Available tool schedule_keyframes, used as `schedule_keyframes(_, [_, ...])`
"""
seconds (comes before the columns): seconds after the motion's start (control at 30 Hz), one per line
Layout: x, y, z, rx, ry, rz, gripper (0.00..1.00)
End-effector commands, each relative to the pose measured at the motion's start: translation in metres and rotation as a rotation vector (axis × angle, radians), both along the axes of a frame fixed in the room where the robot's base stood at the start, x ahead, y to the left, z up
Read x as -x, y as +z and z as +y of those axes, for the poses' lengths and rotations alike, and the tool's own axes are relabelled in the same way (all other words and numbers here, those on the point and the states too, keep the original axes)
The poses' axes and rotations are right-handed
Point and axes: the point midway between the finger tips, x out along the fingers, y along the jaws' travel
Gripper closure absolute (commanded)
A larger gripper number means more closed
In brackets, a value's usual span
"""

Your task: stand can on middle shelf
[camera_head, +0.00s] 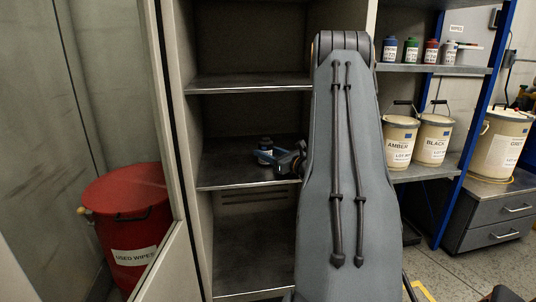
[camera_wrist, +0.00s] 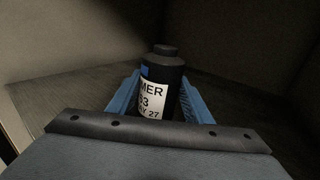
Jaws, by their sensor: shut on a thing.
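A dark can (camera_wrist: 164,88) with a black cap and a white label reading "MER" stands upright between the blue fingers of my gripper (camera_wrist: 157,98) in the wrist view. My gripper is shut on it. In the head view the can (camera_head: 265,148) is small and dark, at or just above the middle shelf (camera_head: 230,180) of the open cabinet, with my gripper (camera_head: 275,156) at its right side. In the wrist view the shelf surface (camera_wrist: 60,92) lies around it. The can's base is hidden, so I cannot tell whether it touches the shelf.
The upper shelf (camera_head: 250,84) is above the can, and the lower compartment (camera_head: 250,255) looks empty. The open cabinet door (camera_head: 165,270) and a red used-wipes bin (camera_head: 130,215) are left. A rack at right holds small cans (camera_head: 410,50) and pails (camera_head: 398,142).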

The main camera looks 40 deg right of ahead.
Motion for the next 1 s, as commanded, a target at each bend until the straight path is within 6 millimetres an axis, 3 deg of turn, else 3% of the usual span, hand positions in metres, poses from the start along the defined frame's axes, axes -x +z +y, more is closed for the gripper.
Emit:
schedule_keyframes(0.37, [0.001, -0.004, -0.002, 0.002, -0.002, -0.003, 0.9])
schedule_keyframes(0.4, [0.001, -0.004, -0.002, 0.002, -0.003, -0.002, 0.49])
schedule_keyframes(0.5, [0.001, -0.003, -0.002, 0.002, -0.003, -0.002, 0.36])
schedule_keyframes(0.87, [0.001, 0.001, -0.002, 0.002, -0.003, -0.002, 0.36])
schedule_keyframes(1.0, [0.02, 0.0, -0.004, 0.0, -0.006, 0.0, 0.36])
